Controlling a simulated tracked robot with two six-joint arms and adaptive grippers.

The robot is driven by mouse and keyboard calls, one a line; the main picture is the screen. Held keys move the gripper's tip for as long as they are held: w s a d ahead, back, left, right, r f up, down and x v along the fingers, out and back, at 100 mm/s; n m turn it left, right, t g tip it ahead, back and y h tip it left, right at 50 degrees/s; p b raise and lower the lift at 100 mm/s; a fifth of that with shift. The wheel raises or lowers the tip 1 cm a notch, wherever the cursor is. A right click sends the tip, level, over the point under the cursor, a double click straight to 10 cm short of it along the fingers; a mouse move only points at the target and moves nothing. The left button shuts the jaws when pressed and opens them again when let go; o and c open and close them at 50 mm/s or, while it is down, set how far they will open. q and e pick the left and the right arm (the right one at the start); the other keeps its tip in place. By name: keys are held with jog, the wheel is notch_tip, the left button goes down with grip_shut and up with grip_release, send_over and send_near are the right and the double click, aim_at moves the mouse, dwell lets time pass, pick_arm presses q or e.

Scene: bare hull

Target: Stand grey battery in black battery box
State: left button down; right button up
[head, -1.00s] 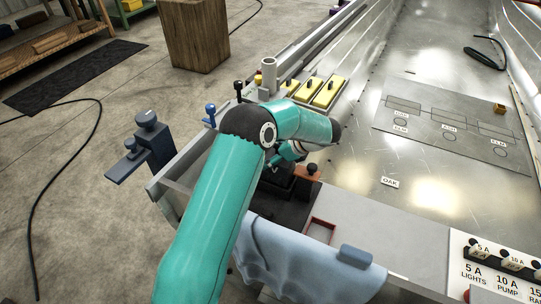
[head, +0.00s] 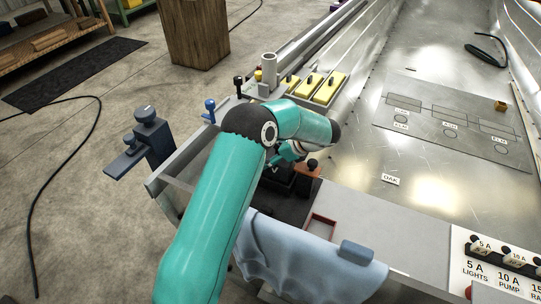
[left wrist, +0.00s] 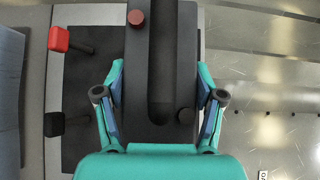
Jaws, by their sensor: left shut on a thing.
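My left gripper (left wrist: 160,103) is shut on the grey battery (left wrist: 160,60), with a finger on each side of it. In the left wrist view the battery has a long recess along its top, a red round cap and a dark round cap. In the head view my left arm hides most of the left gripper (head: 281,157) and battery; a dark block shows below the gripper. A black flat area (left wrist: 85,75) lies beside the battery; I cannot tell whether it is part of the black battery box. Whether the battery is inside the box is hidden. My right gripper is out of view.
A red-ended lead (left wrist: 59,39) and a black-ended lead (left wrist: 55,124) lie left of the battery. A blue cloth (head: 305,255) hangs over the near edge. Yellow blocks (head: 328,88) stand behind. The metal floor at right is largely clear.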

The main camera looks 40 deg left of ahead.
pick_arm(q)
jog(key=shift+f+b, duration=0.55)
jog(key=shift+f, duration=0.25)
dwell(0.4)
jog(key=shift+r, duration=0.2)
jog(key=shift+r+p, duration=1.95)
jog(key=shift+r, duration=0.35)
jog(key=shift+p, duration=0.4)
dwell(1.4)
jog(key=shift+f+b, duration=1.15)
jog(key=shift+f, duration=0.75)
dwell(0.6)
